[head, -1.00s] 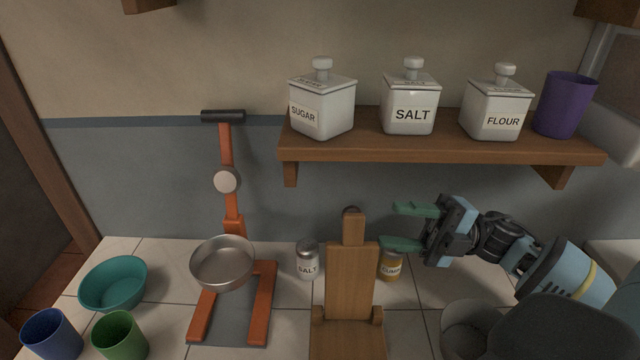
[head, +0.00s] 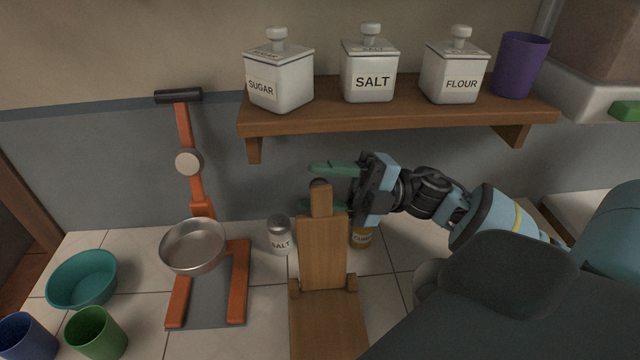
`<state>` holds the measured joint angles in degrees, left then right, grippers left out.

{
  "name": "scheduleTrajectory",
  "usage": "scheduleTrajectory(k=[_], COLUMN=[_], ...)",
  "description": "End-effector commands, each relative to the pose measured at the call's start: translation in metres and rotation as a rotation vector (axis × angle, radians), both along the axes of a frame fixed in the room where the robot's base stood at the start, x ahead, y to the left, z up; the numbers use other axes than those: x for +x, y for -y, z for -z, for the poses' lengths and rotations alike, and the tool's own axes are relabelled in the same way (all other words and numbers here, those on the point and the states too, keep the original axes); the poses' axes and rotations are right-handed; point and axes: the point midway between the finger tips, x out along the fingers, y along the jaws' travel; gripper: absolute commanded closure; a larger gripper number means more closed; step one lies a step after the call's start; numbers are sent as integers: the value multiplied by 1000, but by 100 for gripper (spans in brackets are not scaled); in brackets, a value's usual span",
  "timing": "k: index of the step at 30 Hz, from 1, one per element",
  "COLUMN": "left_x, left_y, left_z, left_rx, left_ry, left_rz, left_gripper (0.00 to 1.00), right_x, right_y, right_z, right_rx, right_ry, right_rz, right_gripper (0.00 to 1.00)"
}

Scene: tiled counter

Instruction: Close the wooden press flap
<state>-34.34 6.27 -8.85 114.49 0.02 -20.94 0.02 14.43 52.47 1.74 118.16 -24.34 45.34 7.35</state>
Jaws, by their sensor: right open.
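The wooden press stands on the counter at the lower middle of the head view. Its flap (head: 323,249) is raised upright, with a narrow handle at the top, and its base (head: 327,325) lies flat in front. My right gripper (head: 312,186) is open, with its green fingers pointing left at the height of the flap's handle. One finger is above the handle top, and the other is partly hidden behind the handle. I cannot tell whether they touch. My left gripper is not in view.
An orange stand with a metal pan (head: 193,247) is further left. A wooden shelf (head: 400,115) with canisters hangs above my right gripper.

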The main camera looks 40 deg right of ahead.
Motion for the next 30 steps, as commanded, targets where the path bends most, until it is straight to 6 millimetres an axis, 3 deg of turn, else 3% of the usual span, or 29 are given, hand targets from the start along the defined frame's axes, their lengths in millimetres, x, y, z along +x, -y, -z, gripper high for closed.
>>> scheduleTrajectory(k=[11, 22, 30], left_x=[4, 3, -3], left_y=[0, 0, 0], left_z=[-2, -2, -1], left_rx=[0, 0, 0], left_ry=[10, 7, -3], left_rz=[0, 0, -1], left_gripper=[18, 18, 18], right_x=[2, 2, 3], right_y=[-6, -6, -5], right_z=[-2, -2, -2], right_rx=[0, 0, -1], right_ry=[0, 0, 2], right_rz=[1, 1, 2], right_gripper=[53, 99, 100])
